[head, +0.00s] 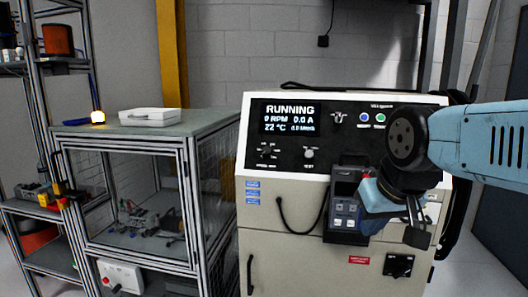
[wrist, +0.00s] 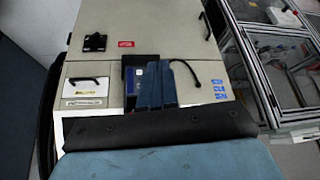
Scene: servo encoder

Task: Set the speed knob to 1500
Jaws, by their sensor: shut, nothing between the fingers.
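The white control panel (head: 425,112) has a black face and a lit display (head: 290,117) reading RUNNING, 0 RPM, 0.0 A and 22 °C. A dark round knob with a scale (head: 265,152) sits below the display at the left. Its label and pointer are too small to read, so I cannot tell its setting. My gripper (head: 416,225) is shut and empty, in front of the panel's lower right, well right of the knob and apart from it. In the wrist view the cabinet front shows upside down and the knob is not visible.
A handheld keypad unit (head: 345,208) hangs on the cabinet front, with a black cable looping left. A lighter knob (head: 308,154), a blue button (head: 364,117) and a green button (head: 380,118) are on the panel. A glazed frame cabinet (head: 130,190) stands left.

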